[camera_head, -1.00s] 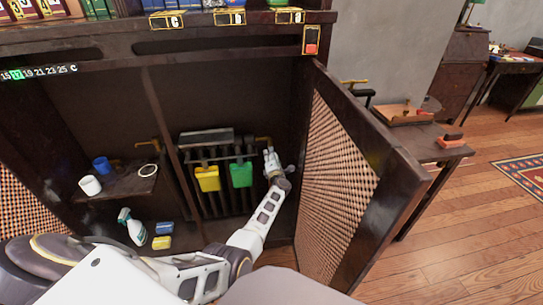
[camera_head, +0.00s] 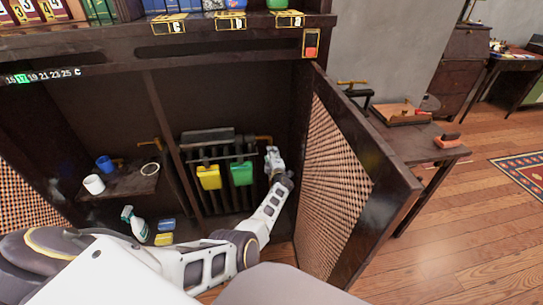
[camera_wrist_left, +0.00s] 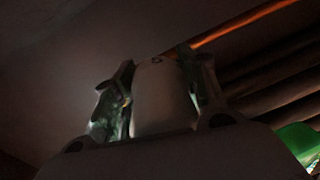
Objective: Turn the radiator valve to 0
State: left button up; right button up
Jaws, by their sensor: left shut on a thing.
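The radiator (camera_head: 215,137) stands inside the dark open cabinet, with a brass pipe (camera_head: 263,138) at its upper right. My left gripper (camera_head: 271,152) is at the radiator's right end, just below that pipe. In the left wrist view, a pale, rounded valve knob (camera_wrist_left: 163,105) sits between the two fingers of the gripper, which is shut on it. A small dark round mark, perhaps a 0, shows near the knob's top. The valve cannot be made out behind the gripper in the head view. My right gripper is not in view.
A yellow cloth (camera_head: 208,177) and a green cloth (camera_head: 241,173) hang on the radiator's front. The open lattice door (camera_head: 335,190) stands close right of my arm. A spray bottle (camera_head: 134,223) and sponges stand at lower left; cups are on a shelf (camera_head: 135,184).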

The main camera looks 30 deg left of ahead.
pick_arm(q)
jog(key=shift+f, duration=0.1)
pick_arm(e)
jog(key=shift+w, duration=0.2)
pick_arm(q)
jog(key=o, duration=1)
jog(key=shift+o, duration=0.2)
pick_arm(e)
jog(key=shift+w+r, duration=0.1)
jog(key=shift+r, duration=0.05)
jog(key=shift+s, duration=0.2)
pick_arm(q)
jog(key=shift+n, duration=0.4)
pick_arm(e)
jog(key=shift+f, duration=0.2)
